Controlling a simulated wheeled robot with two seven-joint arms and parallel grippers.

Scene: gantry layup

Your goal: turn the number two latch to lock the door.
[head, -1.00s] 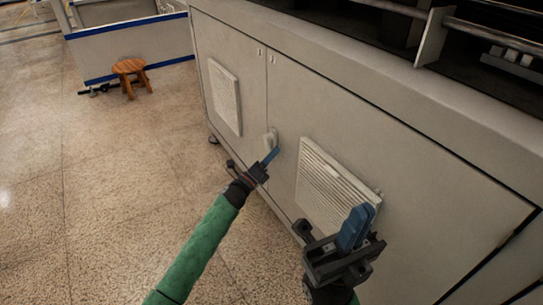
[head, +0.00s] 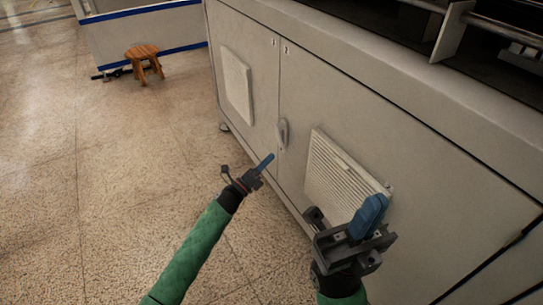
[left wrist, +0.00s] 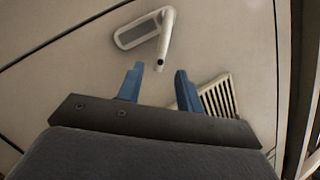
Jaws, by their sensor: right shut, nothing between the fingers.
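The latch (head: 283,133) is a small grey handle on the cabinet front, just right of the door seam, below the small number labels. In the left wrist view, its plate (left wrist: 138,34) lies flat on the door and its lever (left wrist: 166,38) stands out at an angle from one end. My left gripper (head: 268,159) is in front of and below the latch, apart from it. In the left wrist view, its blue fingers (left wrist: 160,68) are open, with the lever's free end just beyond the gap. My right gripper (head: 374,204) is shut and empty before the right door (head: 420,170).
A louvred vent (head: 342,172) sits on the right door behind my right gripper. Another vent (head: 238,86) is on the left door. A wooden stool (head: 143,56) stands at the back left. The tiled floor on the left is clear.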

